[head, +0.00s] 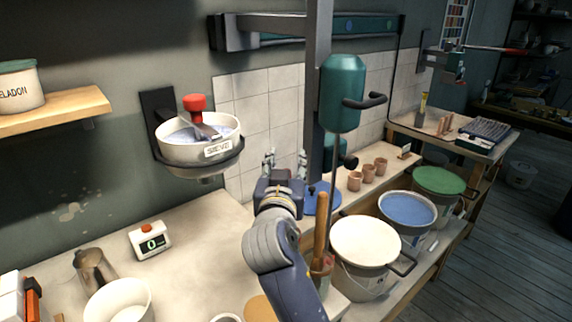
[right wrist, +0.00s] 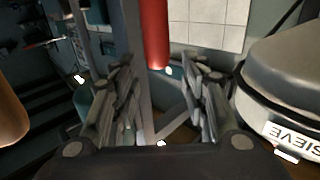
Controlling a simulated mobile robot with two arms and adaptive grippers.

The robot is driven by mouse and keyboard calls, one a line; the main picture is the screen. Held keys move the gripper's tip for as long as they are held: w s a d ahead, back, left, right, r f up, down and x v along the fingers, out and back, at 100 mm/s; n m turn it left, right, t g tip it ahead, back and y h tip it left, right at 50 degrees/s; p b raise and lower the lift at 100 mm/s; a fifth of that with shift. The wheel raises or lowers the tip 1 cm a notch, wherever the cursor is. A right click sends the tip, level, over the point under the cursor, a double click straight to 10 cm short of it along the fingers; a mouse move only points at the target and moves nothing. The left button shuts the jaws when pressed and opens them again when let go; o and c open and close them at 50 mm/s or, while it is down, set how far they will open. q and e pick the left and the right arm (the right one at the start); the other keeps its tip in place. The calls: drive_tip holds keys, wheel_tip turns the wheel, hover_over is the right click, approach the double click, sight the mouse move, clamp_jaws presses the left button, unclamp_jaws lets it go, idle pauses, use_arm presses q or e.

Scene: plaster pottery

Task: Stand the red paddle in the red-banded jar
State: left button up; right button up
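My right gripper (head: 285,162) points upward at mid-picture in the head view. In the right wrist view (right wrist: 158,100) its two fingers stand apart with nothing between them. A red rod (right wrist: 155,35) shows beyond the fingers there; I cannot tell whether it is part of the red paddle. A jar with a red band (head: 327,264) stands beside my right forearm, which partly hides it. A tall wooden handle (head: 320,222) rises from the jar, slightly tilted; its lower end is hidden. My left gripper is not in view.
The sieve bowl (head: 195,150) on the wall is close left of my gripper. A teal cylinder (head: 342,92) with a handle hangs to the right. The bench (head: 195,225) has free room beside the scale (head: 150,241).

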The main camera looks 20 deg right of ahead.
wheel_tip(320, 180, up, 10)
idle(0.6)
drive_tip(key=shift+f, duration=0.15)
idle(0.6)
